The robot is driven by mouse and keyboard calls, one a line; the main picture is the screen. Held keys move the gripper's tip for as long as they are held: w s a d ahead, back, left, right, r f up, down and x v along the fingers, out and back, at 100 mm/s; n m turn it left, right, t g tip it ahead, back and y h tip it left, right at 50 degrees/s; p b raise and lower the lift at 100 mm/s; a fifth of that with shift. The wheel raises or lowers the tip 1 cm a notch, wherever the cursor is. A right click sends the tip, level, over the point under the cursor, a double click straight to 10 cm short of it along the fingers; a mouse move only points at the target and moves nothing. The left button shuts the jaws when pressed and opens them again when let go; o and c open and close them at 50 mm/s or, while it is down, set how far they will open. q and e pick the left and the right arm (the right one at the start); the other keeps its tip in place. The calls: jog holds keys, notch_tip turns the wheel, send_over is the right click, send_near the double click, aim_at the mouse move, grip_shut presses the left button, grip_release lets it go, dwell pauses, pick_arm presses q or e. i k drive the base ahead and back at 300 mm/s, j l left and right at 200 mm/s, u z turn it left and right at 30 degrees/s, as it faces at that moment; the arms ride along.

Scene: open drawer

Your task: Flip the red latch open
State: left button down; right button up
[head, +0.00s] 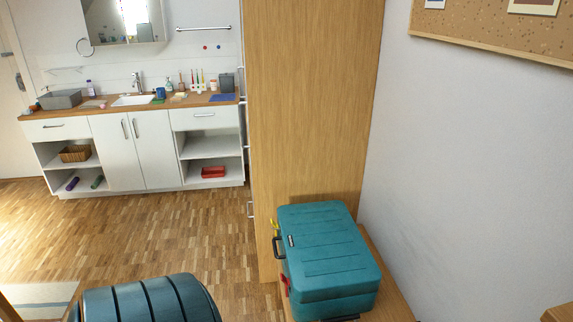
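A teal hard case (328,258) with a ribbed lid sits on a wooden bench at the lower right, and its lid looks closed. A small red latch (286,283) is on the case's left-facing side, near the front corner. It is too small to tell its exact position. A black handle (278,248) and a yellow latch (274,228) are farther back on the same side. Neither of my grippers is in view.
A tall wooden cabinet panel (308,120) stands right behind the case, and a white wall (470,170) is to its right. The wooden bench (393,300) shows beside it. A teal ribbed rounded object (150,302) fills the lower left. Parquet floor (200,240) lies clear between.

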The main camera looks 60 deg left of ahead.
aim_at(285, 281)
jog(key=u, duration=1.85)
